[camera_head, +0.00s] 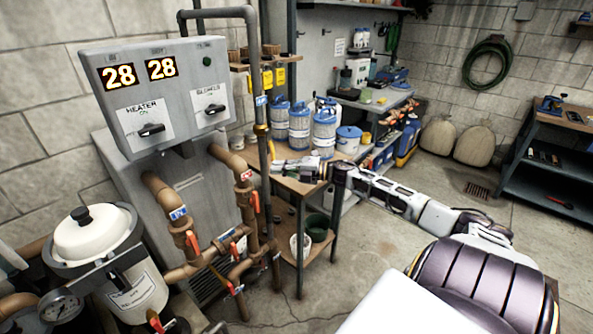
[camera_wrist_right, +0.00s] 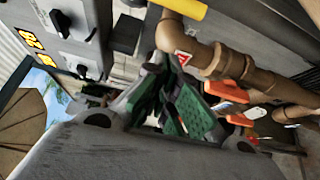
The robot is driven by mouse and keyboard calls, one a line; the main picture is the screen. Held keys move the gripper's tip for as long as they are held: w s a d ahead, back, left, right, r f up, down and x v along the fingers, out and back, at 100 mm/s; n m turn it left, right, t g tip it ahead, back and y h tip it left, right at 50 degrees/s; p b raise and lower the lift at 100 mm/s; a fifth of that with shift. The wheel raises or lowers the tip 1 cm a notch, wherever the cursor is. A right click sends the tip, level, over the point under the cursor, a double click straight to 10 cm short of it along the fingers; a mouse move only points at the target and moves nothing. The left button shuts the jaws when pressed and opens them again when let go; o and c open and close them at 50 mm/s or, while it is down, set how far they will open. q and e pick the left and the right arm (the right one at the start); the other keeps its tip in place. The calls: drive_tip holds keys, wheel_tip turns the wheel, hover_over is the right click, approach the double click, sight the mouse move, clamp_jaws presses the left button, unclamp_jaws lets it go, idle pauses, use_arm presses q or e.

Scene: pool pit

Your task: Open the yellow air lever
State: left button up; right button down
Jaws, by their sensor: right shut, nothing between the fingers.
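The yellow air lever (camera_head: 261,129) is a small yellow piece on the upright grey pipe, below a blue label, right of the control box. In the right wrist view a yellow bar (camera_wrist_right: 184,8), probably this lever, crosses the top edge and is cut off. My right gripper (camera_head: 278,165) is below and slightly right of the lever in the head view, its fingers small and hard to make out. In the right wrist view its green-padded fingers (camera_wrist_right: 170,105) are together, empty and apart from the yellow bar. My left gripper is out of view.
Brown pipes with red-orange valve handles (camera_head: 192,243) stand below the control box (camera_head: 155,95). A wooden table (camera_head: 292,184) with blue-lidded filter cartridges (camera_head: 299,127) is behind my right arm. A white-lidded filter tank (camera_head: 97,232) stands at left. Floor is clear at centre right.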

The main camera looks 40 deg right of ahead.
drive_tip(key=v, duration=0.6)
idle(0.6)
drive_tip(key=shift+s, duration=0.15)
drive_tip(key=shift+d, duration=0.15)
idle(0.3)
